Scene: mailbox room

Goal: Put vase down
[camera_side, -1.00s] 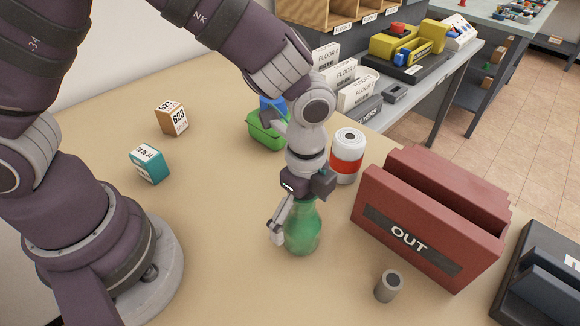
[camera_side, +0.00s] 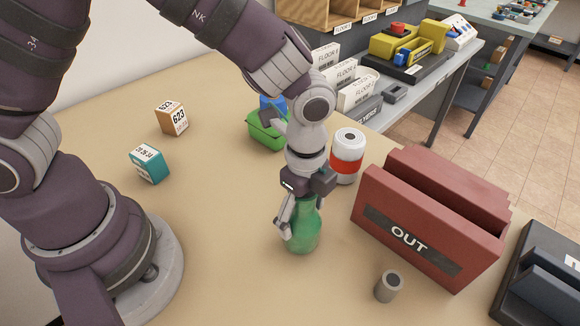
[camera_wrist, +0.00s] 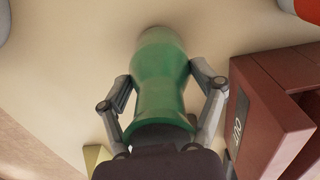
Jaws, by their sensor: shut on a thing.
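The green vase (camera_side: 305,232) is upright at the middle of the table (camera_side: 215,215) in the side view. My gripper (camera_side: 288,228) points down over it and is shut on it, with one finger visible along its left side. In the wrist view the vase (camera_wrist: 160,75) lies between both fingers of my gripper (camera_wrist: 160,92), which press on its sides. The vase's base is on or very near the tabletop; I cannot tell whether it touches.
A red OUT tray (camera_side: 425,235) stands close on the right. A white canister with a red band (camera_side: 347,155) and a green basket (camera_side: 265,138) are behind. A small grey cup (camera_side: 388,286) is in front right. Two boxes, orange (camera_side: 172,118) and teal (camera_side: 148,164), are at left.

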